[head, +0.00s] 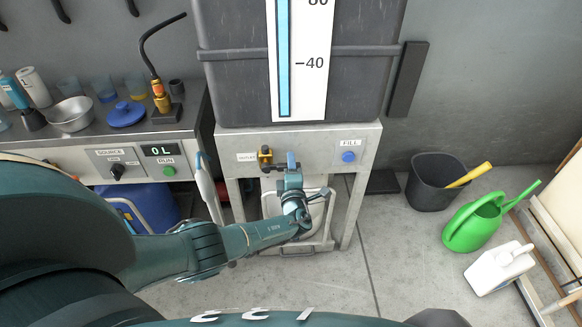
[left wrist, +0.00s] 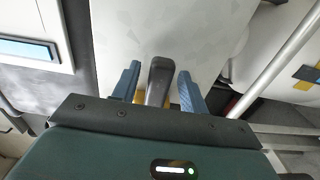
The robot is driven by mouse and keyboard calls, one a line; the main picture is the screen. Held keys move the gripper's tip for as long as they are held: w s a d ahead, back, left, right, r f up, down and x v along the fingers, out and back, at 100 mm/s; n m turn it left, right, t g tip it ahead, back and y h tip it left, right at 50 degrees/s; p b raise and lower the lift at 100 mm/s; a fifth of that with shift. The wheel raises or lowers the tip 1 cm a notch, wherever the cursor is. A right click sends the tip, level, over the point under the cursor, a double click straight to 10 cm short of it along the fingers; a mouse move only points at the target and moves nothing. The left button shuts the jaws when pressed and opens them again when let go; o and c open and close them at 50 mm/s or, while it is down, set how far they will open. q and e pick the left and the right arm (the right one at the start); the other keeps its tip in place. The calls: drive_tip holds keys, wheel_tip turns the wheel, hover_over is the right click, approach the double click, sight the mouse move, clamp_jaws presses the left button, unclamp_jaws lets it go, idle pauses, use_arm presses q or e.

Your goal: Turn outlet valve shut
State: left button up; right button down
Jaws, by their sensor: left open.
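The outlet valve (head: 265,154) is a small yellow fitting with a dark lever, on the grey panel below the tank, beside the OUTLET label (head: 247,157). My left gripper (head: 291,161) is at the panel just right of the valve's yellow body. In the left wrist view, my open left gripper (left wrist: 158,88) has its two blue fingers on either side of the dark grey lever (left wrist: 159,75), with small gaps showing. Some yellow shows behind the lever. My left forearm hides part of the space below the panel. My right gripper is out of view.
The dark tank (head: 230,80) carries a level gauge (head: 284,60). A blue FILL button (head: 348,157) is right of the valve. A counter (head: 185,125) with a brass nozzle (head: 161,97) stands left. A dark bucket (head: 432,185) and green watering can (head: 475,225) stand on the right floor.

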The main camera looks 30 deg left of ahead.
use_arm(q)
drive_tip(key=shift+s+d, duration=0.1)
drive_tip(key=shift+s, duration=0.05)
drive_tip(key=p+v, duration=0.4)
drive_tip(key=v, duration=0.9)
drive_tip(key=shift+p, duration=0.3)
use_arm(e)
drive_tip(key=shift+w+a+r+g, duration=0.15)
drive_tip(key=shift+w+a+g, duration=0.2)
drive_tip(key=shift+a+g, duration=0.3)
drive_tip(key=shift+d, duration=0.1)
